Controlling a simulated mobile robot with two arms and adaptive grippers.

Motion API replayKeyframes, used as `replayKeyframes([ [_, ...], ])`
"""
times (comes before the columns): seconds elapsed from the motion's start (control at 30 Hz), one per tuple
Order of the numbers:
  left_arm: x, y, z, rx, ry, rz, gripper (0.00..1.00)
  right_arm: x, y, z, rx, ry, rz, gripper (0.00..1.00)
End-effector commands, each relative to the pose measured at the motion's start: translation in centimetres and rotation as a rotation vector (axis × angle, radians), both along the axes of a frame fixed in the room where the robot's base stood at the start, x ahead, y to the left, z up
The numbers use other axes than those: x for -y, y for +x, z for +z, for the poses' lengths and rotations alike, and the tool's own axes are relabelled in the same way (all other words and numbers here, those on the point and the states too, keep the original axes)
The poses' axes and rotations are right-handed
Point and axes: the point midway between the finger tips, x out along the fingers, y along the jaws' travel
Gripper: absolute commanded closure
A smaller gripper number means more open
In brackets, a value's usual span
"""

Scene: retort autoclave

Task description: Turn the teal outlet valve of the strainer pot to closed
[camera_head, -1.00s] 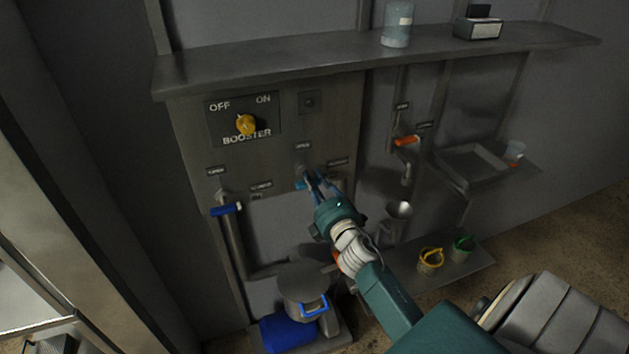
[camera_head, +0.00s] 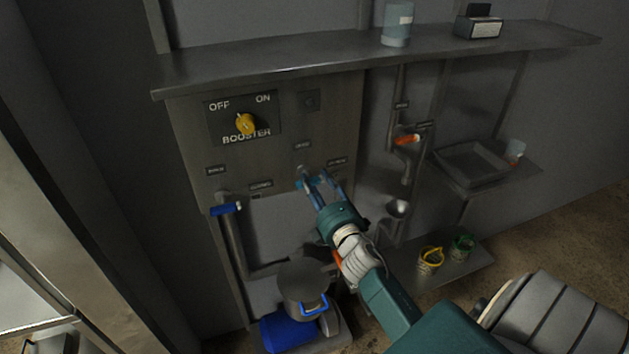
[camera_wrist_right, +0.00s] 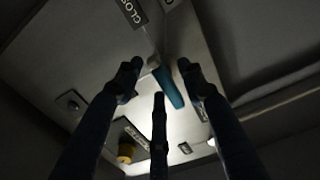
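The teal valve handle (camera_head: 304,184) is on the grey wall panel, below two small labels. In the right wrist view the teal handle (camera_wrist_right: 169,88) is a short bar near the middle, with a label reading "CLOS…" above it. My right gripper (camera_head: 319,178) is at the handle with its fingers spread. In the wrist view its dark fingers (camera_wrist_right: 160,82) stand on either side of the handle, with a gap to it; I cannot tell their depth. A grey pot (camera_head: 302,283) with a blue handle stands low, below the panel. My left gripper is not in view.
A blue-handled valve (camera_head: 226,209) is left on the panel, below the yellow BOOSTER knob (camera_head: 245,123). An orange-handled valve (camera_head: 407,139) is to the right. A shelf (camera_head: 270,68) juts out above. Yellow (camera_head: 430,259) and green (camera_head: 462,247) cups stand lower right.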

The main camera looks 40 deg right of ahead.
Motion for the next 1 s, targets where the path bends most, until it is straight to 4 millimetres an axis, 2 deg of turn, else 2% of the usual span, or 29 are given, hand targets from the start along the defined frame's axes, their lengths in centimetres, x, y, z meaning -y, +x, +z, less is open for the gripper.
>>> replayKeyframes([
  [0.3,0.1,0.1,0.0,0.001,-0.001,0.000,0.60,-1.9,-6.6,-0.2,-0.005,0.002,-0.001,0.60],
  [0.5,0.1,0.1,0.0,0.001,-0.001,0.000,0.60,-2.6,-9.2,-0.2,-0.003,0.003,-0.002,0.60],
  [0.67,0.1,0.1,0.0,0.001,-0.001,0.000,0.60,-2.9,-9.9,-0.1,-0.002,0.002,0.000,0.60],
  [1.0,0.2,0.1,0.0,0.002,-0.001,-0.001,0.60,-2.9,-9.9,-0.1,-0.002,0.002,0.000,0.60],
])
